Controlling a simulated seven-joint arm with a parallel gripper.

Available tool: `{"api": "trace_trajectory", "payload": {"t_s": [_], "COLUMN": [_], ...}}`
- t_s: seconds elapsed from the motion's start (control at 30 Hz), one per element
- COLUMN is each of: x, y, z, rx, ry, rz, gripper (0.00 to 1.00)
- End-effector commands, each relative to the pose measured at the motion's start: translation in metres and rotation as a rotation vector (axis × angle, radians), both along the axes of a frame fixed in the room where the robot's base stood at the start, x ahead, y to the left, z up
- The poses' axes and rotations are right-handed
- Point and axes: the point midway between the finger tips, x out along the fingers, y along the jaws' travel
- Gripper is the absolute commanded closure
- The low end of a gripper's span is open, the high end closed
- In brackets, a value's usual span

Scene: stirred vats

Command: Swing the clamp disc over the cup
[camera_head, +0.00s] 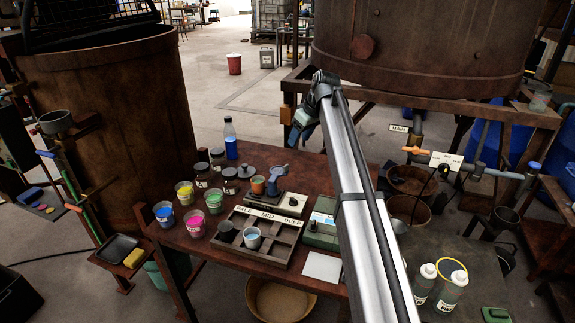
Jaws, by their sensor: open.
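A small orange-brown cup (258,185) stands on the wooden bench, beside a blue-grey clamp stand (275,184). A grey disc (246,172), which looks like the clamp disc, sits just left of and behind the cup, not over it. Its link to the stand is too small to make out. My gripper (295,137) hangs at the end of my arm, above and behind the clamp stand. It is open and apart from the cup and the disc. Its fingertips are small and hard to see.
Dark-lidded jars (203,172), a blue bottle (231,140) and paint cups (185,192) stand left of the clamp. A compartment tray (258,238) lies in front, and a green box (322,225) to the right. Large rusty vats (115,110) stand behind.

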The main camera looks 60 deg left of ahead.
Motion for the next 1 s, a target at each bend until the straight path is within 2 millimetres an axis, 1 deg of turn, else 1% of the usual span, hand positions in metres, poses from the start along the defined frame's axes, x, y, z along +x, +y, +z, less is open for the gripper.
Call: {"api": "trace_trajectory", "payload": {"t_s": [0.13,0.27,0.37,0.47,0.9,1.0], "x": [-0.002,-0.002,-0.003,-0.005,-0.019,-0.021], "y": [-0.003,-0.002,0.001,0.005,0.032,0.036], "z": [-0.001,-0.004,-0.011,-0.023,-0.094,-0.106], "rx": [0.007,0.013,0.013,0.012,0.012,0.012], "ry": [-0.032,-0.045,-0.046,-0.046,-0.045,-0.046], "rz": [0.1,0.132,0.134,0.133,0.132,0.131], "gripper": [0.45,0.45,0.45,0.45,0.45,0.45]}}
